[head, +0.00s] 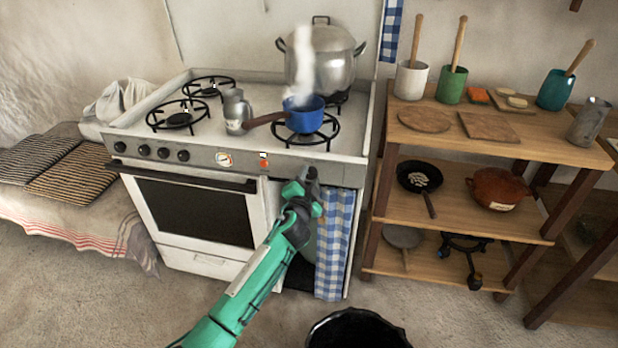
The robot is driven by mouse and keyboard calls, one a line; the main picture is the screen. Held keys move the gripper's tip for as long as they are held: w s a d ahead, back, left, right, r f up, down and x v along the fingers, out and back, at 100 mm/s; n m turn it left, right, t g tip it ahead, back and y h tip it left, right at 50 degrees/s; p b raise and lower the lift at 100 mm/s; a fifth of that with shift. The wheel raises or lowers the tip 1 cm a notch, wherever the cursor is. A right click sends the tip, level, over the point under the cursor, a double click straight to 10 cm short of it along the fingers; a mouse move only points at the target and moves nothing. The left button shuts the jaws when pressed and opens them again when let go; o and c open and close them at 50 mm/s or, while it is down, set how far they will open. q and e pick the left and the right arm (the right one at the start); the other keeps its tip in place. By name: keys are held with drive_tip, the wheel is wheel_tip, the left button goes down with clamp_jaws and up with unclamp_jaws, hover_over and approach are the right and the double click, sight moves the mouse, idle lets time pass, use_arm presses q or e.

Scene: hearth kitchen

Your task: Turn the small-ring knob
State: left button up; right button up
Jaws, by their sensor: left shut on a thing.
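The white stove (250,240) stands against the wall. Several black knobs (163,153) sit in a row on the left of its front panel. My left gripper (308,181) reaches up to the right part of this panel, below the front right ring. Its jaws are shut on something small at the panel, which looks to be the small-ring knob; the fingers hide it. A blue saucepan (305,117) with a brown handle stands on the front right ring (325,138), with white steam rising above it. My right gripper is not in view.
A large lidded pot (322,65) stands on the back right ring and a grey metal jug (235,108) left of the saucepan. A checked cloth (335,240) hangs below my gripper. A wooden shelf (500,135) stands to the right. A black bucket (357,328) is on the floor.

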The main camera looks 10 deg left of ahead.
use_arm(q)
drive_tip(key=shift+m, duration=0.9)
drive_tip(key=shift+m+p, duration=0.6)
drive_tip(key=shift+m, duration=1.1)
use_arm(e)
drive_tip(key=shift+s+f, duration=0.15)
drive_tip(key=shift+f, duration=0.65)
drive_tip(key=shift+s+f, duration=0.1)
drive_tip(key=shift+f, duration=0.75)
use_arm(q)
drive_tip(key=o, duration=1)
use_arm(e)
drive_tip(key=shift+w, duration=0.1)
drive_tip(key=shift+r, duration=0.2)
